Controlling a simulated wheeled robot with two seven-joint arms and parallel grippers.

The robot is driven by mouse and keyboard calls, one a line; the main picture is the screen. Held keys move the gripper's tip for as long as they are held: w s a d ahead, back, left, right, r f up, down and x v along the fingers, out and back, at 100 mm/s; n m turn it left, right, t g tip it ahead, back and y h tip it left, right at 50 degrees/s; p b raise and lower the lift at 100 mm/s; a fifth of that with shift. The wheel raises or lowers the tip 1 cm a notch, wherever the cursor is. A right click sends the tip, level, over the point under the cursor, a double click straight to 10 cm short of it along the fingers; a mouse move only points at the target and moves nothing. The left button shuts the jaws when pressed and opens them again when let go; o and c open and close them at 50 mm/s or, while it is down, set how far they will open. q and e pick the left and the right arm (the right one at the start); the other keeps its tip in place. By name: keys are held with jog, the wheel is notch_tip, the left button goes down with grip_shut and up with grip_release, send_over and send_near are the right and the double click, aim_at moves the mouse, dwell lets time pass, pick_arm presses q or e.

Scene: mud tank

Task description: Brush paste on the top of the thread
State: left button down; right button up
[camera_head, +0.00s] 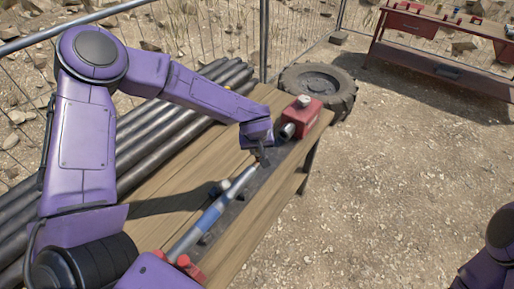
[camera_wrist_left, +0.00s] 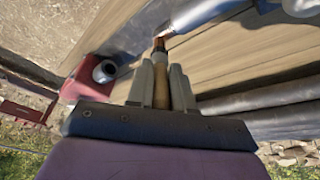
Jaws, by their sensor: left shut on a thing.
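A grey pipe with a blue band (camera_head: 211,217) lies at a slant along the wooden table. Its upper end (camera_head: 245,176) is close to my left gripper (camera_head: 264,158). In the left wrist view, the left gripper (camera_wrist_left: 160,82) is shut on a brush (camera_wrist_left: 160,88) with a wooden handle. The dark brush tip is at the coppery, thread-like end (camera_wrist_left: 165,33) of the pipe (camera_wrist_left: 205,12). It looks to be touching or very close; I cannot tell which. Paste cannot be made out. My right gripper is out of view; only part of the right arm shows.
Dark pipes (camera_head: 150,150) lie along the left side. A tyre (camera_head: 318,88) and a red workbench (camera_head: 440,62) stand beyond. Open ground lies right.

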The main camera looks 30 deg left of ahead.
pick_arm(q)
jog(key=shift+w, duration=0.25)
jog(key=shift+s, duration=0.4)
dwell(0.8)
jog(key=shift+r, duration=3)
jog(key=shift+w, duration=0.1)
jog(key=shift+r, duration=1.5)
